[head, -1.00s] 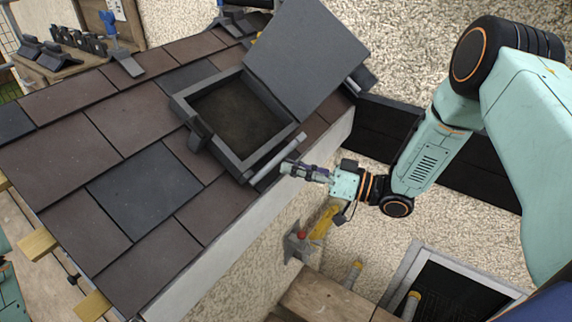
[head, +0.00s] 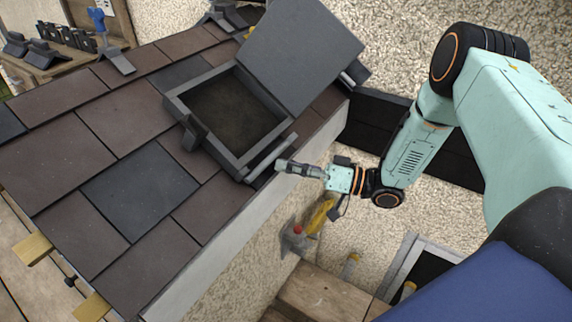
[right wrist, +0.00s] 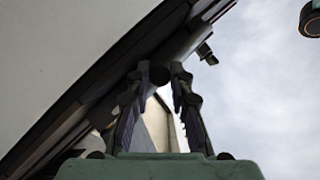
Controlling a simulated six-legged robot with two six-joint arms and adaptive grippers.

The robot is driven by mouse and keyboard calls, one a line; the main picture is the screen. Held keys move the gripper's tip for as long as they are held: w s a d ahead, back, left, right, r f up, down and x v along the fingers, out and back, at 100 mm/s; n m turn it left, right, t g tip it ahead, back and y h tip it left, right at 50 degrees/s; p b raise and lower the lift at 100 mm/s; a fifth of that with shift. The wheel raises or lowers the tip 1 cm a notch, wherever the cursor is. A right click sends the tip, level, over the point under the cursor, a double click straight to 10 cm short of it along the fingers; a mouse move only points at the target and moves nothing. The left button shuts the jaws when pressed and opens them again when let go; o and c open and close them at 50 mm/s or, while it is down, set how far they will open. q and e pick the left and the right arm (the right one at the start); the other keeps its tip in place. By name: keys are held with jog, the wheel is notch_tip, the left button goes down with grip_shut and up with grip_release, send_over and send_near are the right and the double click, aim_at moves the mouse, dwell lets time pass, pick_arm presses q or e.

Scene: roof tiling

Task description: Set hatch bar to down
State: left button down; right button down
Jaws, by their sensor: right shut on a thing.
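The roof hatch stands open: its grey frame (head: 178,104) surrounds a dark opening, and its flat grey lid (head: 303,52) is tilted up at the far side. The hatch bar (head: 268,154) is a light grey rod along the near right edge of the frame. My right gripper (head: 280,165) is at the lower end of this bar, shut on it. In the right wrist view, the fingers of my right gripper (right wrist: 163,77) stand on both sides of a dark rounded bar end (right wrist: 159,75). The fingers partly hide the grip. My left gripper is not in view.
Brown and dark slate tiles (head: 75,150) cover the roof around the hatch. A bench (head: 85,58) with tools stands at the top left. A yellow-handled hammer (head: 318,214) and a wooden surface (head: 318,292) lie below my right gripper.

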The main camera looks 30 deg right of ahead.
dwell(0.3)
jog(key=c, duration=1.2)
grip_release()
